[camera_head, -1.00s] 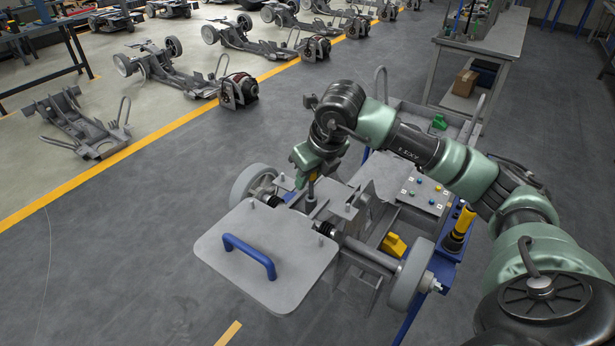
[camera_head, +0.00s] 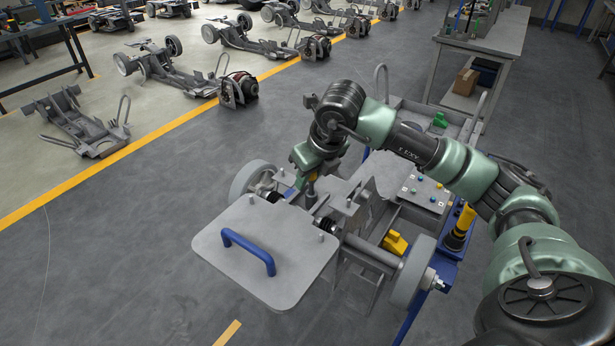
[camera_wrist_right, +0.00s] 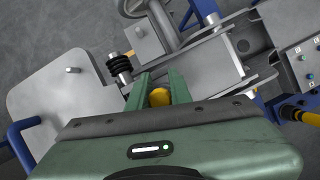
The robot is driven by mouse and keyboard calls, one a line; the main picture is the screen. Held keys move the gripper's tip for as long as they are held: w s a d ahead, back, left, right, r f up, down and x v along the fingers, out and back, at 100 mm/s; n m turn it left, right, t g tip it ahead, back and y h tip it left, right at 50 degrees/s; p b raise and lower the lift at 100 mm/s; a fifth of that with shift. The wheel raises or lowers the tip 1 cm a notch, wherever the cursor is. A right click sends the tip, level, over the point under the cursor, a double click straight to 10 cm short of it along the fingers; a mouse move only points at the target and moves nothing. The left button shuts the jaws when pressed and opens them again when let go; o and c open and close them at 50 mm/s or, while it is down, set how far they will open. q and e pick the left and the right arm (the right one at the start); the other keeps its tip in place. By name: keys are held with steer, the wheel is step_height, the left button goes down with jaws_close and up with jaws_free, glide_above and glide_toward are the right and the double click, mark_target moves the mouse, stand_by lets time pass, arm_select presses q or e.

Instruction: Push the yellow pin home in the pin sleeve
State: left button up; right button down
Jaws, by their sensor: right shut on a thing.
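My right gripper (camera_head: 307,184) points down over the middle of the chassis, behind the grey plate. In the right wrist view its two green fingers (camera_wrist_right: 160,88) are closed on the yellow pin (camera_wrist_right: 159,97), whose rounded yellow top shows between them. The pin's lower part is hidden by the gripper, so I cannot tell how deep it sits. The pin sleeve is not clearly seen; a small grey post-like part shows right below the fingertips in the head view. My left gripper is not in view.
The grey plate (camera_head: 230,281) with a blue handle (camera_head: 248,252) lies in front of the gripper. Wheels (camera_head: 412,279) flank the chassis. A yellow block (camera_head: 395,243), a yellow-handled tool (camera_head: 461,222) and a button panel (camera_head: 426,194) are to the right. Open floor lies left.

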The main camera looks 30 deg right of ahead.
steer(key=shift+f, duration=0.1)
steer(key=shift+f+b, duration=0.65)
steer(key=shift+b, duration=0.1)
steer(key=c, duration=1.3)
jaws_free()
steer(key=shift+s+r, duration=0.1)
steer(key=shift+s, duration=0.05)
steer(key=shift+o, duration=0.6)
steer(key=shift+d, duration=0.1)
steer(key=shift+f, duration=0.2)
steer(key=shift+s+a+f, duration=0.1)
steer(key=shift+s+a, duration=0.05)
steer(key=shift+a, duration=0.05)
steer(key=v, duration=0.2)
steer(key=b+v, duration=0.1)
steer(key=v, duration=0.4)
steer(key=shift+w+d+r+b, duration=0.15)
steer(key=shift+w+r+b, duration=0.15)
steer(key=shift+b, duration=0.1)
steer(key=shift+s+d+r, duration=0.15)
steer(key=shift+s+r, duration=0.05)
steer(key=shift+r, duration=0.35)
